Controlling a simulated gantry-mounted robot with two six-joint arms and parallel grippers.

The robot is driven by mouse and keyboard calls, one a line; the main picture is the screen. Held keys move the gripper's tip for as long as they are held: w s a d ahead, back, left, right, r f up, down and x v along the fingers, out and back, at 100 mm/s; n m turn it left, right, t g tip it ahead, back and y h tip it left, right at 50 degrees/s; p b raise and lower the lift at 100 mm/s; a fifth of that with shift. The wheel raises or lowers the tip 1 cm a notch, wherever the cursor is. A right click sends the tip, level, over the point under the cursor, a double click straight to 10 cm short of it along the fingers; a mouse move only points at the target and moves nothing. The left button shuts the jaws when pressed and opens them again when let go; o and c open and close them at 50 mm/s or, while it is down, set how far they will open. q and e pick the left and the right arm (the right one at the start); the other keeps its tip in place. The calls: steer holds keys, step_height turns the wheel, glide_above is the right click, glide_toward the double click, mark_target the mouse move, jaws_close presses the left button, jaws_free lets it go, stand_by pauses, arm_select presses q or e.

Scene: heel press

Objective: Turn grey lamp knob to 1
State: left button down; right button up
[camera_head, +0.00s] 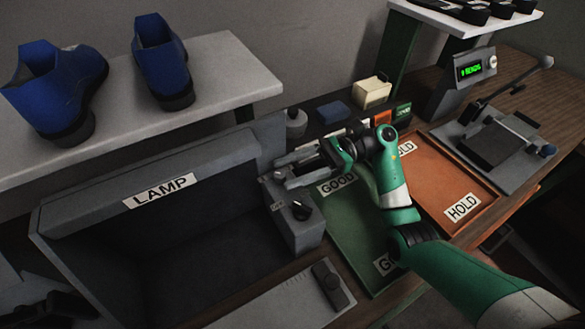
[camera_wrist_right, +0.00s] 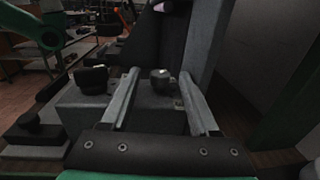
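The grey lamp (camera_head: 150,215) is a large open box with a LAMP label, at the left of the head view. Its control box (camera_head: 303,237) is at its right side and carries a black knob (camera_head: 301,210). My right gripper (camera_head: 281,171) is open over the back part of this box. In the right wrist view, a dark grey knob (camera_wrist_right: 160,79) with a small pale mark sits between the separated fingers (camera_wrist_right: 160,92), with gaps visible on both sides. The black knob (camera_wrist_right: 92,78) is outside the left finger. The setting of the grey knob is not readable. My left gripper is not in view.
A green GOOD tray (camera_head: 349,222) and an orange HOLD tray (camera_head: 463,180) lie to the right. A shelf (camera_head: 228,70) with blue boots stands above the lamp. A grey plate with a black slider (camera_head: 328,283) lies in front.

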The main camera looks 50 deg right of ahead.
steer(key=b+v, duration=0.2)
steer(key=v, duration=0.9)
steer(key=shift+s+d, duration=0.15)
steer(key=shift+d, duration=0.1)
